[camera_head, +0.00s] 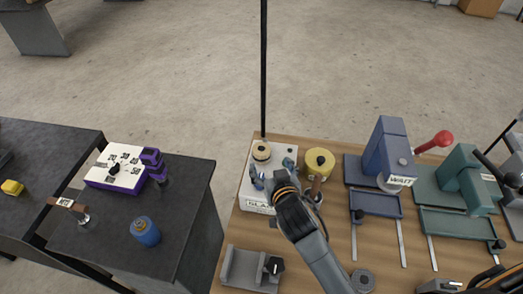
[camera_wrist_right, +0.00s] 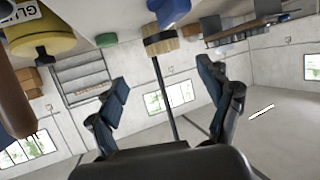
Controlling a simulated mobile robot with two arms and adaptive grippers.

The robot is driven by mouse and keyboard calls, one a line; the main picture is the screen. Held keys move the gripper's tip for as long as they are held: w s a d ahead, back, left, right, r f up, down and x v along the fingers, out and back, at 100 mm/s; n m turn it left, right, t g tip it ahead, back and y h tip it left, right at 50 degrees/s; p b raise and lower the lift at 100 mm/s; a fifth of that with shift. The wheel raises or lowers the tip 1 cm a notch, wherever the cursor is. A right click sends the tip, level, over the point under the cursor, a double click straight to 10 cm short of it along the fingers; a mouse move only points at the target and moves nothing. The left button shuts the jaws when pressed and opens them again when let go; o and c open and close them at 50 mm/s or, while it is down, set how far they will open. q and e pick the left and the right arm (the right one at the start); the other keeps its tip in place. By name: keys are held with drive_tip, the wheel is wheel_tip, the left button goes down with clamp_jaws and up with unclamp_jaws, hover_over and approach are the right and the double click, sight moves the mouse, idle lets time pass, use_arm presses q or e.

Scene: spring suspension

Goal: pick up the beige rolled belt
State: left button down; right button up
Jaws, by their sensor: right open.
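The beige rolled belt (camera_head: 261,150) appears to be the small round roll on the far left part of the white labelled box (camera_head: 257,206). In the right wrist view, a beige and dark roll (camera_wrist_right: 161,41) shows beyond the fingertips, between their lines. My right gripper (camera_head: 273,173) is over the white box, nearer than the roll. Its blue-tipped fingers are spread in the right wrist view (camera_wrist_right: 163,78), with nothing between them. The roll looks apart from both fingers. My left gripper is out of view.
A yellow cylinder (camera_head: 319,161) stands close to the right of my gripper. Blue (camera_head: 375,203) and green (camera_head: 450,222) machines stand farther right on the wooden table (camera_head: 338,230). A grey bracket (camera_head: 246,269) lies in front. A thin black pole (camera_head: 263,70) rises behind the roll.

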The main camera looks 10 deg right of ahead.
sight(261, 149)
drive_tip(key=x, duration=0.2)
drive_tip(key=p+x, duration=0.1)
drive_tip(key=x, duration=0.1)
drive_tip(key=shift+w+a+r, duration=0.1)
drive_tip(key=shift+r, duration=0.2)
drive_tip(key=p+x, duration=0.1)
drive_tip(key=x, duration=0.2)
drive_tip(key=shift+w+a+f, duration=0.1)
drive_tip(key=shift+w+a, duration=0.05)
drive_tip(key=shift+w+f, duration=0.1)
drive_tip(key=shift+w, duration=0.1)
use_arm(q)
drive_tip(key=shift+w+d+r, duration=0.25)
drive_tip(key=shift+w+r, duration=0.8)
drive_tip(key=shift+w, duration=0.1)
use_arm(e)
drive_tip(key=shift+c, duration=0.2)
drive_tip(key=c, duration=1.3)
